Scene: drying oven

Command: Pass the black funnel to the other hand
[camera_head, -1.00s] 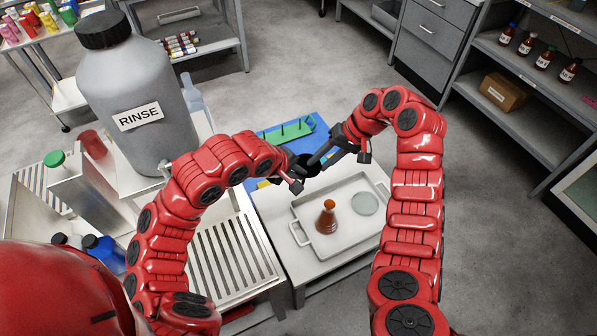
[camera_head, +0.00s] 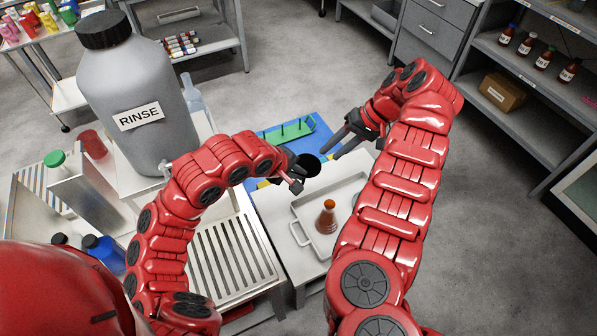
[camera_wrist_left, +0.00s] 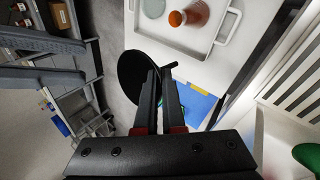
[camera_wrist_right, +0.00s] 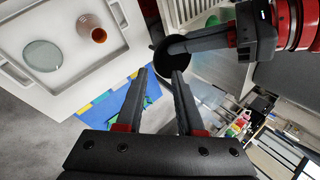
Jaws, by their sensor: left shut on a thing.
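The black funnel (camera_head: 308,164) is held in the air by my left gripper (camera_head: 296,181), above the bench. In the left wrist view the funnel (camera_wrist_left: 136,72) shows as a dark disc beyond the closed fingers, with a short stem to the right. My right gripper (camera_head: 345,143) is open and empty, just right of the funnel in the head view and apart from it. In the right wrist view the funnel (camera_wrist_right: 170,58) lies beyond the spread fingers, partly hidden by my left gripper's fingers.
Below is a white tray (camera_head: 297,228) with an orange-brown flask (camera_head: 326,217); my right arm hides part of it. A green rack (camera_head: 288,132) stands on a blue mat behind. A large grey RINSE bottle (camera_head: 138,90) stands at the left.

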